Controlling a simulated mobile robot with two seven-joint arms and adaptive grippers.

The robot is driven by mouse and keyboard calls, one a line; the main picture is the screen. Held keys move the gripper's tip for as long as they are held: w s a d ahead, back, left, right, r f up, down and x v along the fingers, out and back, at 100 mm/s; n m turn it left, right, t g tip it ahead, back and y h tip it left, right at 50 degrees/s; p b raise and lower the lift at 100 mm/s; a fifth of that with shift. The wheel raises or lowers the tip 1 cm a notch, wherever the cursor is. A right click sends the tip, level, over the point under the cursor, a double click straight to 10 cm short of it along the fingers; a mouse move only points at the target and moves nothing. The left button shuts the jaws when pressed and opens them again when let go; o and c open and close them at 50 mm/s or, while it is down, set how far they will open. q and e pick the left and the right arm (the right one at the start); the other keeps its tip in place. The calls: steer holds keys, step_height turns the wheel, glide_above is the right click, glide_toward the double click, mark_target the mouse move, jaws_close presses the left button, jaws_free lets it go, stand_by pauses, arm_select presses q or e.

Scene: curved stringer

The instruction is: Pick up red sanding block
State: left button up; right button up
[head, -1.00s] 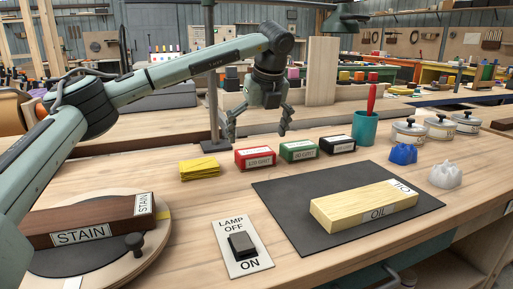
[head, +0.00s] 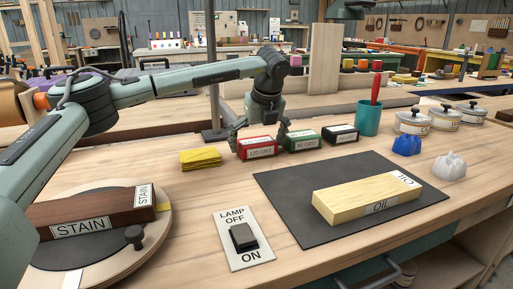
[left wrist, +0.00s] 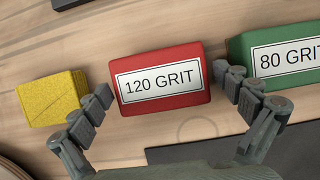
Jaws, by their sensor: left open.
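The red sanding block (head: 257,148), with a white "120 GRIT" label, lies on the wooden bench between the yellow stack and the green block. It also fills the middle of the left wrist view (left wrist: 162,101). My left gripper (head: 258,139) is open above and around it, with one finger on each side. In the left wrist view the left gripper's fingers (left wrist: 166,92) stand either side of the block. The left finger shows a small gap, and the right finger is close to the block's right edge; I cannot tell if it touches. My right gripper is not in view.
A green "80 GRIT" block (head: 303,141) stands close on the right, with a black block (head: 340,134) beyond. Yellow sheets (head: 200,158) lie to the left. A teal cup (head: 367,119) stands behind. The dark mat (head: 290,205) and lamp switch (head: 243,238) are in front.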

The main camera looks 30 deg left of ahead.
mark_target(251, 139)
arm_select(q)
steer(key=shift+r, duration=0.1)
steer(key=c, duration=1.1)
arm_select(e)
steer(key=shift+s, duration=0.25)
arm_select(q)
steer(key=shift+r, duration=0.6)
steer(key=r, duration=0.3)
steer(key=shift+s+a+r, duration=0.2)
steer(key=shift+s+a, duration=0.05)
steer(key=shift+a, duration=0.15)
steer(key=s+a+r, duration=0.4)
steer(key=a, duration=0.1)
steer(key=s+a+r+b, duration=0.1)
steer(key=s+a+r, duration=0.1)
steer(key=s+a, duration=0.1)
steer(key=shift+s+r, duration=0.1)
steer(key=shift+r, duration=0.1)
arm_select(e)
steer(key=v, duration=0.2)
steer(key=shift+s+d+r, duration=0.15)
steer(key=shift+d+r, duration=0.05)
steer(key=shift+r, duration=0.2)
